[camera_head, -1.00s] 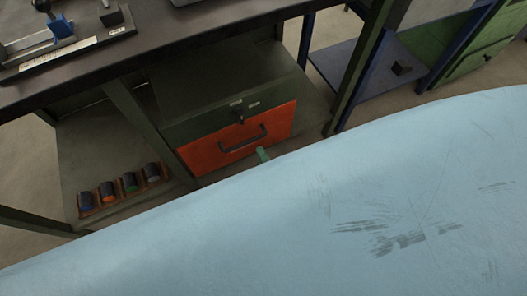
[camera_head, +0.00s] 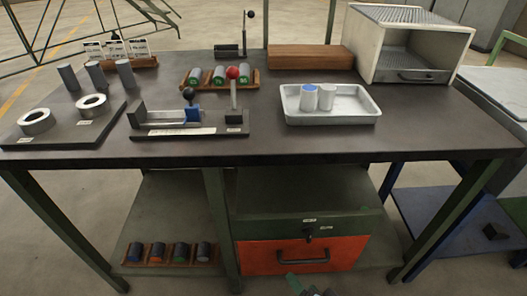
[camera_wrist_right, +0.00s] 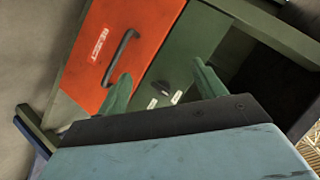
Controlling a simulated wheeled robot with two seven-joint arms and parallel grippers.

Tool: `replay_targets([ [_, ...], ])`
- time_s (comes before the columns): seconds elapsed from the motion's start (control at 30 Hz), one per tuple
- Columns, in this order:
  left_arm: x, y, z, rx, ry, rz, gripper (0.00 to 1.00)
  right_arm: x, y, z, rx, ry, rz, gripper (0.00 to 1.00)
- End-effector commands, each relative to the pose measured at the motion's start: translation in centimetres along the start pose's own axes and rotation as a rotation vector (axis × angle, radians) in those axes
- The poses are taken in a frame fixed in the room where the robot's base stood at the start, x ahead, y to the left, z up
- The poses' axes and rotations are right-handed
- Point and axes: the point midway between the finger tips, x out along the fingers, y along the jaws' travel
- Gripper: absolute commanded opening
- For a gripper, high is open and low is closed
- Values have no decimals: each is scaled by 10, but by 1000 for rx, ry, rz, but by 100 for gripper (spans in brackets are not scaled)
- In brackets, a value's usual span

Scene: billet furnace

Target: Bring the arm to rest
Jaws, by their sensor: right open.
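My right gripper (camera_head: 308,289) shows only at the bottom edge of the head view, below the orange drawer (camera_head: 285,256) under the bench. In the right wrist view its two green fingers stand apart with nothing between them (camera_wrist_right: 163,90), so it is open and empty. The drawer cabinet, with the orange drawer front (camera_wrist_right: 130,45) and its dark handle, lies beyond the fingers; I see no contact. Most of my right arm is out of the head view. My left gripper is not in view.
The dark bench (camera_head: 250,148) spans the head view. It carries a metal tray (camera_head: 331,117) with two cylinders, a clamp fixture (camera_head: 190,133), cylinder racks and a white furnace box (camera_head: 411,45). A rack of several cylinders (camera_head: 172,263) stands on the lower shelf.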

Motion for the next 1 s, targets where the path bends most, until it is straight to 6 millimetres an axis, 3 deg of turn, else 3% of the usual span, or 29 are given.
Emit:
replay_targets([
  [0.33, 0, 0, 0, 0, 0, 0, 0, -70, 26, -21, -474, -333, 302, 69],
  [0.83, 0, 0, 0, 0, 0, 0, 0, -162, 50, -46, -716, -619, 564, 69],
  [1.0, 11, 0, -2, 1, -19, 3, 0, -151, 56, -42, -708, -636, 562, 69],
])
